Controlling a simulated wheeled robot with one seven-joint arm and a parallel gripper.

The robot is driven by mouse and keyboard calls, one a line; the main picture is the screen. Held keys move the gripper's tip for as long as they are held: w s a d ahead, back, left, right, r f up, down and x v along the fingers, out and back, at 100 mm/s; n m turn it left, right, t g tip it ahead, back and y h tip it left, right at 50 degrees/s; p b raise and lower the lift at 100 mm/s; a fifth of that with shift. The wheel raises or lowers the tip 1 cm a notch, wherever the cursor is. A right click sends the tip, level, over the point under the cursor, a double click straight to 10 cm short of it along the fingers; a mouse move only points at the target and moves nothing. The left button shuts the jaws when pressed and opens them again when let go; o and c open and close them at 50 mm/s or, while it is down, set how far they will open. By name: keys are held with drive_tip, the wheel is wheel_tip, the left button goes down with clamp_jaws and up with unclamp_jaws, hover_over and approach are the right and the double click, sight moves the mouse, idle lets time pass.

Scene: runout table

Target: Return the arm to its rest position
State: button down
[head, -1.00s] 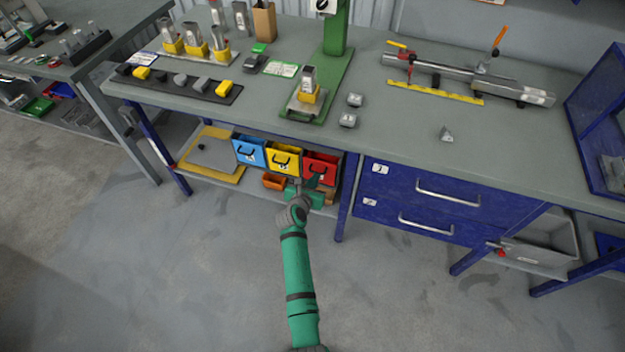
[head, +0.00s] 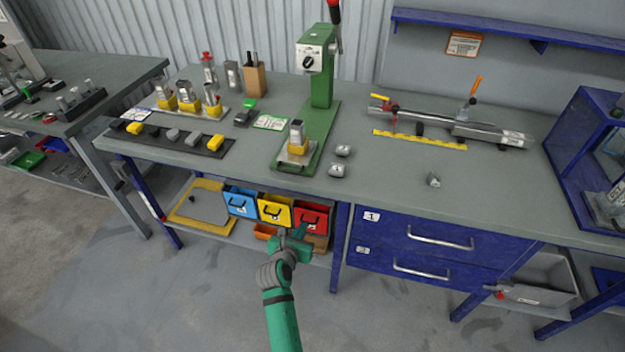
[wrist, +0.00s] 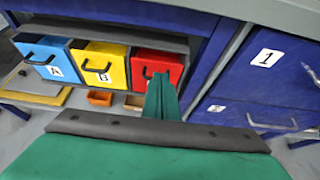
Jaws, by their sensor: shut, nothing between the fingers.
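My green gripper (head: 297,238) is in front of the shelf under the bench, level with the coloured bins. Its fingers are together, with nothing between them. In the wrist view my gripper (wrist: 162,88) shows at the middle, overlapping the lower part of the red bin (wrist: 157,66). The arm reaches up from the bottom of the head view, with open floor around it. I cannot tell whether the fingers touch any bin.
Blue bin (head: 240,202), yellow bin (head: 274,210) and red bin (head: 312,217) stand under the workbench (head: 390,188). A blue drawer unit (head: 425,247) is to the right. A green press (head: 321,85) stands on top. The floor (head: 190,300) in front is clear.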

drive_tip(key=s+d+f+m+y, duration=0.1)
drive_tip(key=s+f+m, duration=0.2)
drive_tip(key=s+m, duration=0.7)
drive_tip(key=s+d+f+m+y, duration=0.1)
drive_tip(key=s+f+m+y, duration=0.3)
drive_tip(key=s, duration=1.1)
drive_tip(key=s+d+r+m+t+h, duration=0.1)
drive_tip(key=s+d+r+m, duration=0.2)
drive_tip(key=s+r+m, duration=0.5)
drive_tip(key=s+d+r+m+t+h, duration=0.1)
drive_tip(key=s+d+r+m, duration=0.2)
drive_tip(key=s+r+m, duration=0.6)
drive_tip(key=s+m, duration=0.2)
drive_tip(key=s, duration=0.4)
drive_tip(key=shift+s+m+t+h, duration=0.3)
drive_tip(key=shift+s+m+t, duration=0.05)
drive_tip(key=shift+m+t, duration=0.05)
drive_tip(key=shift+d+r, duration=0.1)
